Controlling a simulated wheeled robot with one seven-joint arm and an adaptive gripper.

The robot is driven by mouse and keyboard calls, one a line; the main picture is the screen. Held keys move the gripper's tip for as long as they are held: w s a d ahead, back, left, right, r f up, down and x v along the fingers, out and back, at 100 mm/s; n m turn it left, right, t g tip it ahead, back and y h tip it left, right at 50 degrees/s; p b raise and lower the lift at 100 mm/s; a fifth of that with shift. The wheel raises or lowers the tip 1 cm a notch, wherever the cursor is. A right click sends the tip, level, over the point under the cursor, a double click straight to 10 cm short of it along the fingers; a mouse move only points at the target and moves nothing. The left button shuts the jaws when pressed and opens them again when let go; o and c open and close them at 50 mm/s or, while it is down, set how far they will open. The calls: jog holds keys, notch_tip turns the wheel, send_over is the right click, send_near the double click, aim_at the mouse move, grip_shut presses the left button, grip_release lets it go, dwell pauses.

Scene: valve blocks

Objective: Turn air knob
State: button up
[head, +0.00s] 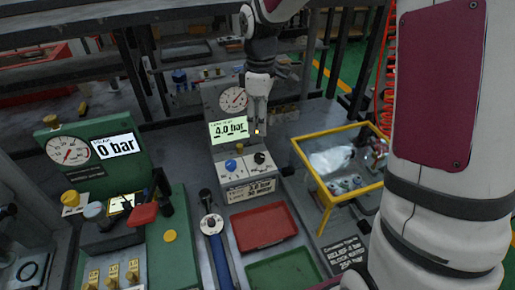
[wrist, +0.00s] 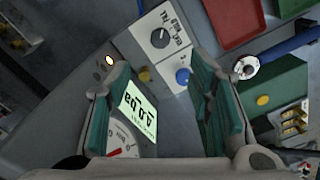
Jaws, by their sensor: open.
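A grey panel box (head: 250,190) at mid-bench carries a blue knob (head: 231,165) on the left and a black knob (head: 259,158) on the right. I cannot read which is labelled air. Above them are a display (head: 229,130) reading 4.0 bar and a round gauge (head: 233,99). In the wrist view the blue knob (wrist: 182,77) shows between my open fingers, nearer the right finger, and the black knob (wrist: 160,38) lies beyond it. My gripper (wrist: 162,72) is empty and above the panel. In the head view my gripper (head: 260,112) hangs just right of the display.
A green station (head: 168,250) with a 0 bar display (head: 115,145) stands at left. A red tray (head: 263,226) and a green tray (head: 283,270) lie in front of the panel. A yellow-framed bin (head: 322,190) stands at right. A small lit yellow lamp (wrist: 110,60) is near my left finger.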

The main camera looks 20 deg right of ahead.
aim_at(260, 156)
notch_tip(260, 156, down, 12)
jog(key=shift+f, duration=0.25)
dwell(0.3)
grip_shut()
